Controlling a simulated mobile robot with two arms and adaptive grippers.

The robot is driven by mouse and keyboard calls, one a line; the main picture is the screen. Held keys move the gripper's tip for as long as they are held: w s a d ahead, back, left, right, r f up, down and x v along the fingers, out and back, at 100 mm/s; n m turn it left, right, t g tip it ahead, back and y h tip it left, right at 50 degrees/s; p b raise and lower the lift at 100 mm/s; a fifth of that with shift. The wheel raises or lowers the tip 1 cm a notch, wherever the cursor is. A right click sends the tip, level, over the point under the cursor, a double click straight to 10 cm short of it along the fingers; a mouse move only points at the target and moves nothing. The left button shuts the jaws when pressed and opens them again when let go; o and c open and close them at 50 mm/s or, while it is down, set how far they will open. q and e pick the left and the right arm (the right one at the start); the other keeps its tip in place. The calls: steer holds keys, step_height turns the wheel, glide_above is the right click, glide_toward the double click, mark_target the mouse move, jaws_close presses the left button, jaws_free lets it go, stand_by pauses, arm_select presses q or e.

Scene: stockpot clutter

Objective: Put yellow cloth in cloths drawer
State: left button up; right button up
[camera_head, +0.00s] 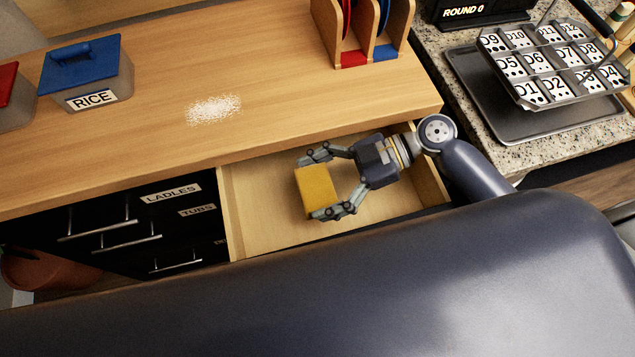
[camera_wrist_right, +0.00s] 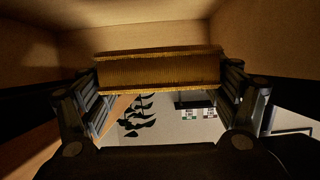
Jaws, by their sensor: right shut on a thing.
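The folded yellow cloth (camera_head: 317,192) is between the fingers of my right gripper (camera_head: 318,187), which is shut on it. They are over an open, light wooden drawer (camera_head: 265,222) in the head view. In the right wrist view the cloth (camera_wrist_right: 160,72) spans the gap between the two fingers of the right gripper (camera_wrist_right: 160,85), with wooden walls around. The visible drawer floor looks bare. The drawer's front and any label on it are hidden by my arm. I cannot tell whether the cloth touches the drawer floor. My left gripper is not in view.
Black drawers labelled LADLES and TUBS (camera_head: 140,225) are left of the open drawer. The wooden counter (camera_head: 300,90) above holds a RICE box (camera_head: 88,75), a white spill (camera_head: 213,109) and a rack (camera_head: 365,35). A tray of numbered cards (camera_head: 555,70) is at the right.

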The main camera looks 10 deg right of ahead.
steer(key=shift+f+b, duration=0.4)
steer(key=o, duration=0.8)
steer(key=shift+c, duration=0.2)
steer(key=shift+r+p, duration=0.55)
steer(key=shift+p, duration=0.05)
steer(key=shift+r+p, duration=0.4)
steer(key=shift+p, duration=0.05)
steer(key=shift+d+f+b, duration=0.15)
steer(key=shift+d+b, duration=0.5)
steer(key=shift+d, duration=0.3)
steer(key=b+v, duration=0.1)
steer(key=v, duration=0.9)
steer(key=shift+r+b, duration=0.3)
steer(key=shift+b, duration=0.05)
